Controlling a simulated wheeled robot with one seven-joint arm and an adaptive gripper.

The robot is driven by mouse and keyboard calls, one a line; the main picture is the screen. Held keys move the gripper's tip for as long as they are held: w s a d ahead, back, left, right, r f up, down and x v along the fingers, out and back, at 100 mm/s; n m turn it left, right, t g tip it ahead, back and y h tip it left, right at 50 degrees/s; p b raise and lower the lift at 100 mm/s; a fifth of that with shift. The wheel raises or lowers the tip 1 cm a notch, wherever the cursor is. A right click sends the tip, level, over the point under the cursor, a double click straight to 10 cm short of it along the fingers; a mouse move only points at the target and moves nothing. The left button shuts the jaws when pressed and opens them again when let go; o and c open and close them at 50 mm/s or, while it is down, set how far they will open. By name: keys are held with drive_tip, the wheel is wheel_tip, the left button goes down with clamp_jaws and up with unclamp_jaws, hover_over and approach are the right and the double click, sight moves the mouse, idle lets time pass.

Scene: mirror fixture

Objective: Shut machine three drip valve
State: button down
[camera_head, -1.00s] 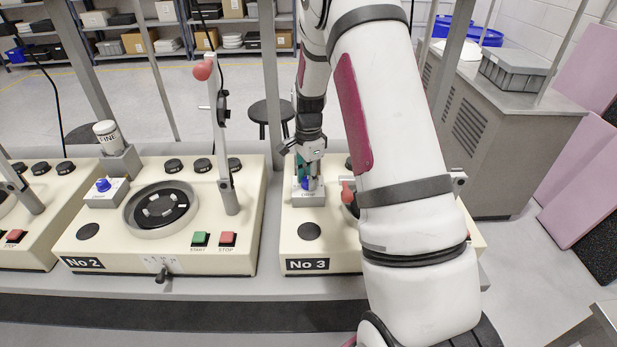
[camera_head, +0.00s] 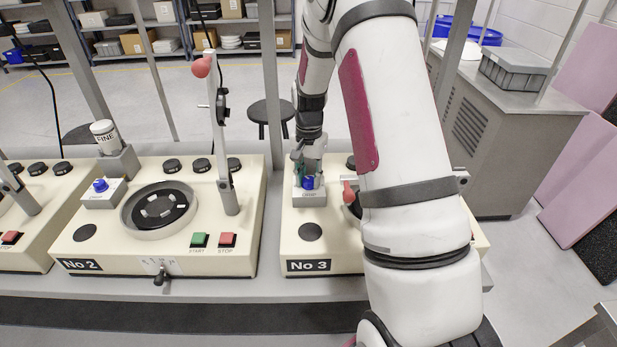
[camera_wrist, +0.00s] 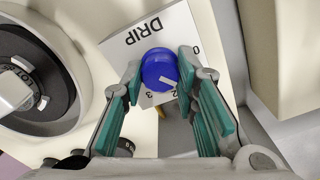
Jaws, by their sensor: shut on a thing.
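The drip valve of machine No 3 is a blue round knob (camera_head: 308,183) on a light block marked DRIP (camera_head: 309,198), at the left of the machine (camera_head: 310,250). In the wrist view, the blue knob (camera_wrist: 159,69) has a white pointer mark towards the lower right, between the 0 and the 2 on the DRIP plate (camera_wrist: 125,42). My gripper (camera_wrist: 160,68) comes down over the knob, with one teal finger on each side, shut on it. In the head view, my gripper (camera_head: 307,176) partly hides the knob.
Machine No 3's red-tipped lever (camera_head: 349,192) stands just right of the valve, partly hidden by my arm. Machine No 2 (camera_head: 240,255), with its own blue knob (camera_head: 100,185) and tall red-balled lever (camera_head: 220,130), stands to the left. A grey post (camera_head: 270,90) rises behind.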

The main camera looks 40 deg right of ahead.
sight(308, 179)
drive_tip(key=n, duration=0.5)
drive_tip(key=shift+n, duration=2.6)
drive_tip(key=c, duration=1.2)
unclamp_jaws()
drive_tip(key=shift+c, duration=0.2)
drive_tip(key=shift+r, duration=0.1)
wheel_tip(308, 179, up, 12)
